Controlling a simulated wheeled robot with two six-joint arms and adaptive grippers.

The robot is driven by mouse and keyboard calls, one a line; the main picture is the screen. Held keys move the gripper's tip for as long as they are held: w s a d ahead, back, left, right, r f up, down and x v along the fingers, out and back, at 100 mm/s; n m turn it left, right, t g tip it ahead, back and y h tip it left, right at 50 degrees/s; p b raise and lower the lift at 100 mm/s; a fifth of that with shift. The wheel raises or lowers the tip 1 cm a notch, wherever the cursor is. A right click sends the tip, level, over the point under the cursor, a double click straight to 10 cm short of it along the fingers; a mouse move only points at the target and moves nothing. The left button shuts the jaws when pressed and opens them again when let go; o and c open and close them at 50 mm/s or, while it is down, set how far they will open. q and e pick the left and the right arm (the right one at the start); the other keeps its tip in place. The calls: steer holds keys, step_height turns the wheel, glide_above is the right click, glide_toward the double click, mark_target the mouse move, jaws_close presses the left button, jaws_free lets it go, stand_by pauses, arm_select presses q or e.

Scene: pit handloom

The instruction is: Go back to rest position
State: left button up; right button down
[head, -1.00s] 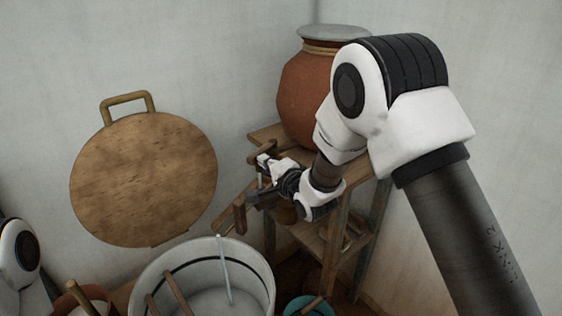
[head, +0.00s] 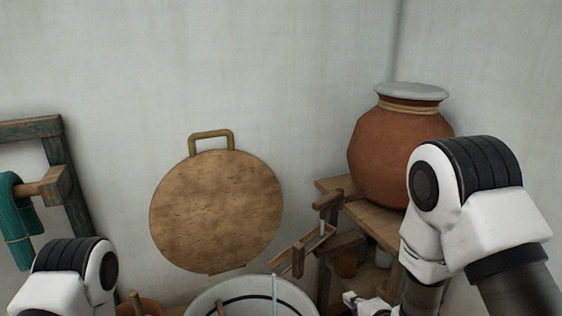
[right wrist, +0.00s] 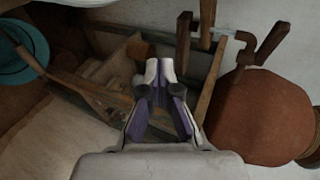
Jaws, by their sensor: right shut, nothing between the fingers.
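My right gripper (head: 352,299) is at the bottom edge of the head view, partly cut off, below a wooden crank device (head: 322,232). In the right wrist view my right gripper (right wrist: 160,68) has its fingertips together with nothing between them. It is apart from the wooden parts around it, above the shelf area. My right arm (head: 465,200) is bent in front of the wooden shelf (head: 372,221). My left arm (head: 75,272) shows at the bottom left, but its gripper is out of view.
A clay pot (head: 385,150) with a grey lid stands on the shelf. A white tub (head: 232,292) is at the bottom centre. A round wooden board (head: 216,212) is at the wall. A wooden frame with teal yarn (head: 14,222) stands at left. A teal bowl (right wrist: 22,58) shows at left.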

steer(key=s+d+f+n+g+h, duration=0.1)
steer(key=s+f+g, duration=0.1)
steer(key=s+f, duration=0.4)
steer(key=s+d+f+g, duration=0.2)
steer(key=s+f+g, duration=0.15)
steer(key=f, duration=0.35)
steer(key=s+d+f+n+g, duration=0.1)
steer(key=s+f+n+g, duration=0.2)
steer(key=s+n, duration=0.4)
steer(key=s+d+f+n+g+h, duration=0.1)
steer(key=s+f+n+g, duration=0.3)
steer(key=s, duration=1)
steer(key=f+n, duration=0.1)
steer(key=n, duration=0.2)
steer(key=shift+d+f, duration=0.15)
steer(key=shift+f, duration=0.05)
